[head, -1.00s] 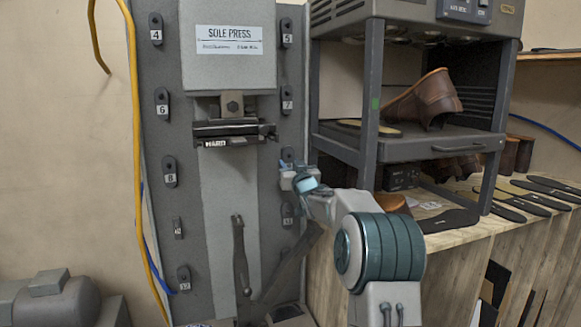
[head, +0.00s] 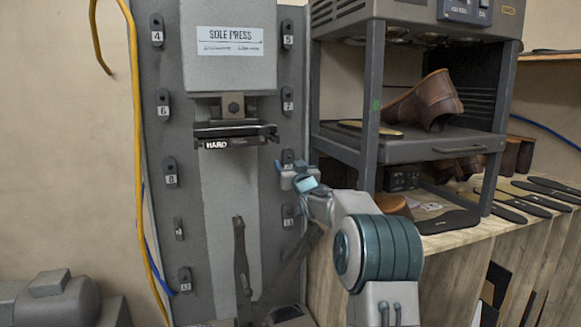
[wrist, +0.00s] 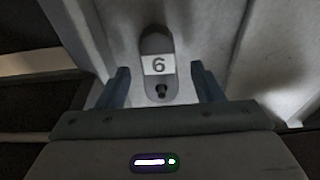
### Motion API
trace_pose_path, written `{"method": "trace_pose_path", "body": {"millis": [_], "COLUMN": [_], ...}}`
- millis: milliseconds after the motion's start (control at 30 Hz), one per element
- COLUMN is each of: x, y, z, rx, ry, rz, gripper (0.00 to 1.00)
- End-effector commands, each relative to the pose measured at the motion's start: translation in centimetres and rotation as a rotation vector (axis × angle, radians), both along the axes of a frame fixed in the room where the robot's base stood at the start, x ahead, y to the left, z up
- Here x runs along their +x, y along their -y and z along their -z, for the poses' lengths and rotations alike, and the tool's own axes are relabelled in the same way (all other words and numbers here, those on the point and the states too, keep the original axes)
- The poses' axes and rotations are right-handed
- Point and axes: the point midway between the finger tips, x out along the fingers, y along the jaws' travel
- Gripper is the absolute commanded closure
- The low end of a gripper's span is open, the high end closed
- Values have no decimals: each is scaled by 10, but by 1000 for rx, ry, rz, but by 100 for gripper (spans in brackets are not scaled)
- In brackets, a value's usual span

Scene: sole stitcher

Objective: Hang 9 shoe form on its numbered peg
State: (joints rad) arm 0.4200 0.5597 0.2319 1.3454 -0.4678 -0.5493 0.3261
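A dark rounded form stands on the grey board in the wrist view (wrist: 158,70). Its label reads like a 6 there, but the view looks upside down, so it matches a 9. A dark peg or knob (wrist: 162,90) shows at the form's lower end in that view. In the head view a dark form (head: 287,156) shows in the right column below 7, its label mostly hidden by my gripper (head: 292,180). The wrist view shows my two blue fingers (wrist: 163,88) apart, one on each side of the form, with gaps between. Nothing is seen gripped.
Forms 4 (head: 157,30), 6 (head: 163,104), 8 (head: 170,171) line the left column; 5 and 7 (head: 287,100) the right. The sole press (head: 232,130) juts out between the columns. A metal rack (head: 370,110) stands close on the right. A yellow hose runs down the left.

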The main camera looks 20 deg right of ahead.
Motion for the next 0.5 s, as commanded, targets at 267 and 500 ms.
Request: {"method": "trace_pose_path", "body": {"millis": [267, 500], "x": [-14, -55], "y": [0, 0], "z": [5, 14], "rx": [-1, -2], "ry": [-1, 0], "rz": [1, 1], "gripper": [40, 40]}}
